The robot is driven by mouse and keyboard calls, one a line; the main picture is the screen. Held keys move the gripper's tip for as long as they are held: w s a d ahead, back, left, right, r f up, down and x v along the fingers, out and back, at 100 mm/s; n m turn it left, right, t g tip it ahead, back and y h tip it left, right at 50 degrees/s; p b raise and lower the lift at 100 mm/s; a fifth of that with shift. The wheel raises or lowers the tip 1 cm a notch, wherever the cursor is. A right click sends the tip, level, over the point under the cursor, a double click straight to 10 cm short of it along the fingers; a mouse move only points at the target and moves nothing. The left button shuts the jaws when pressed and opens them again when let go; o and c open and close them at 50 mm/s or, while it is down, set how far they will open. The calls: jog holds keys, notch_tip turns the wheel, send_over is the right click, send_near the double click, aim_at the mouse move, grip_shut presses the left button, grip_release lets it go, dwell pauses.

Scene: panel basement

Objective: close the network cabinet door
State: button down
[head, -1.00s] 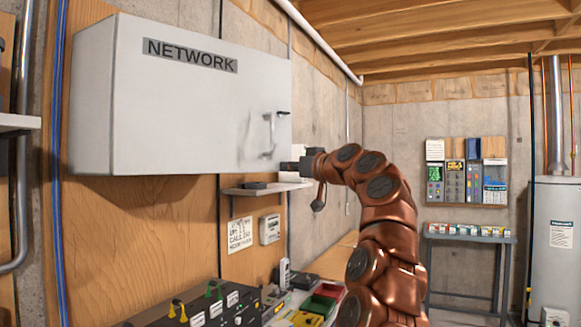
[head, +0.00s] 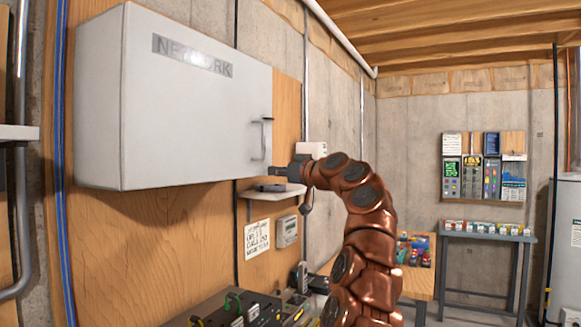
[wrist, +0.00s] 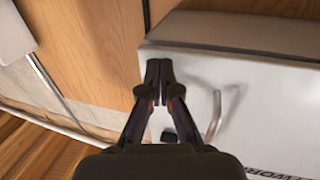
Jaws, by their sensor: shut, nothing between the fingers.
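The network cabinet (head: 98,110) is a pale grey box on the wooden wall panel at the left. Its door (head: 190,120) carries the NETWORK label and a bar handle (head: 261,138) near its right edge. The door looks flush or nearly flush with the box; any thin gap at the right edge is hidden. My gripper (head: 279,172) is at the door's lower right corner, below the handle. In the wrist view the shut, empty fingers (wrist: 158,68) are in front of the door's corner, beside the handle (wrist: 214,118). Contact cannot be told.
A small shelf (head: 270,194) with a dark device is just below my gripper. A bench with equipment (head: 235,310) stands below the cabinet. A side table (head: 485,237) and a water heater (head: 567,245) are at the right.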

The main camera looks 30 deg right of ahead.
jog(key=shift+w+a+r+p, duration=0.1)
jog(key=shift+w+a+p, duration=0.1)
jog(key=shift+w+a, duration=0.25)
jog(key=shift+w+a+r+p, duration=0.1)
jog(key=shift+w+a+p, duration=0.1)
jog(key=shift+w, duration=0.4)
jog(key=shift+a+f, duration=0.1)
jog(key=shift+a, duration=0.1)
jog(key=shift+d, duration=0.15)
